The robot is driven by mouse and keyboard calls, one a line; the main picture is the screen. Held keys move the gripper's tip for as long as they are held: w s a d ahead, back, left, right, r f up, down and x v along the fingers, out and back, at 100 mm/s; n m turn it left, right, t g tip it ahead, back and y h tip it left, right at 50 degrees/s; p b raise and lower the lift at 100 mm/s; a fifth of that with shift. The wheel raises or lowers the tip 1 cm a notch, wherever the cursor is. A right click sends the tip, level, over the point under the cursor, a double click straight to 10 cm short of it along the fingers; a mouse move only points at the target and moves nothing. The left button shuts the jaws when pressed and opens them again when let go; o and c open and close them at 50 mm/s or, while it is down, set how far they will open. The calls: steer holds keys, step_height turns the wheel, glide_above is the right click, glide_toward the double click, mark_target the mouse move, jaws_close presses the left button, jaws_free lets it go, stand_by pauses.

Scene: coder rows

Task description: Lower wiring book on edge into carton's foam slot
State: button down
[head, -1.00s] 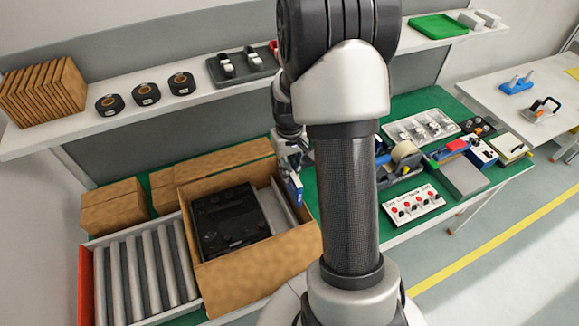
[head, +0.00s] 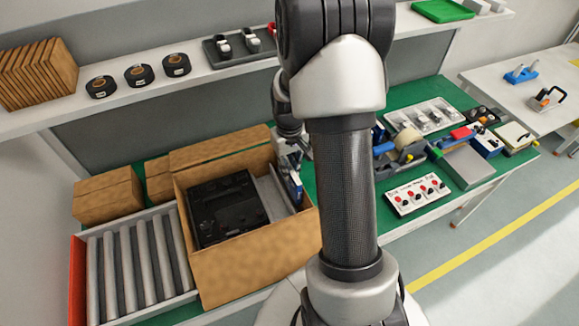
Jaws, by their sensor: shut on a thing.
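The open carton (head: 247,266) stands on the bench at the lower left, with a black device (head: 227,209) inside it. Grey foam (head: 270,198) lies along the right of the device. My gripper (head: 291,175) is at the carton's right side, partly hidden by my arm. It is shut on the wiring book (head: 296,189), a thin blue and white thing held on edge, its lower part at the carton's right wall. The slot itself is not clear, and I cannot tell how deep the book sits.
A roller conveyor (head: 138,264) lies left of the carton, with closed boxes (head: 108,195) behind. A shelf (head: 150,90) with tape rolls runs above. A tape dispenser (head: 402,150) and a panel of red knobs (head: 416,194) are on the green bench to the right.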

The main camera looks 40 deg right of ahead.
steer(key=shift+s+a+f, duration=0.15)
steer(key=shift+s+f, duration=0.15)
steer(key=shift+f, duration=0.1)
steer(key=c, duration=1.7)
jaws_free()
steer(key=shift+o, duration=0.8)
steer(key=shift+w+f, duration=0.1)
steer(key=shift+w, duration=0.05)
step_height(320, 180, up, 12)
steer(key=shift+r, duration=0.2)
steer(key=shift+w, duration=0.1)
steer(key=shift+r+p, duration=0.7)
